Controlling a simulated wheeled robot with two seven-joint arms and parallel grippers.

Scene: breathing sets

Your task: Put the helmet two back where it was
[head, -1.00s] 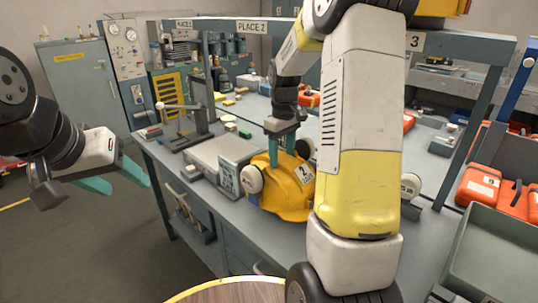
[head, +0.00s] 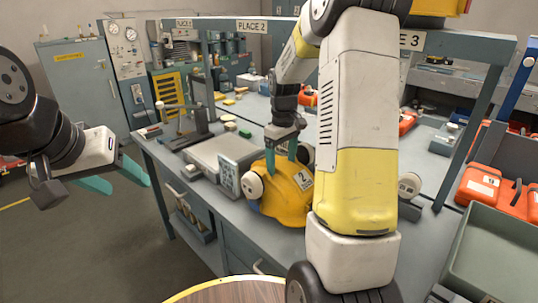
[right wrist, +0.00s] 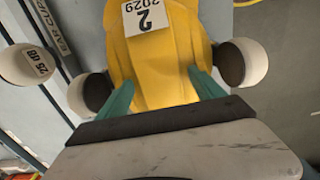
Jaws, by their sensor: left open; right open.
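The yellow helmet two (head: 285,203), with a white label reading 2 and white ear cups, sits on the grey bench (head: 232,247) beside a grey box. It also shows in the right wrist view (right wrist: 160,65). My right gripper (head: 281,165) is over the helmet's top, its teal fingers open on either side of the crown. In the right wrist view, the fingers (right wrist: 160,90) straddle the yellow shell. My right arm hides part of the bench. My left gripper (head: 118,182) is open and empty, off the bench at the left. A PLACE 2 sign (head: 251,27) is on the rack's top rail.
A grey box (head: 222,160) stands close to the helmet's left. A loose ear cup (head: 409,185) shows right of my arm. Orange cases (head: 483,184) and a green-grey tray (head: 497,245) are at the right. A round wooden top (head: 230,292) is in front.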

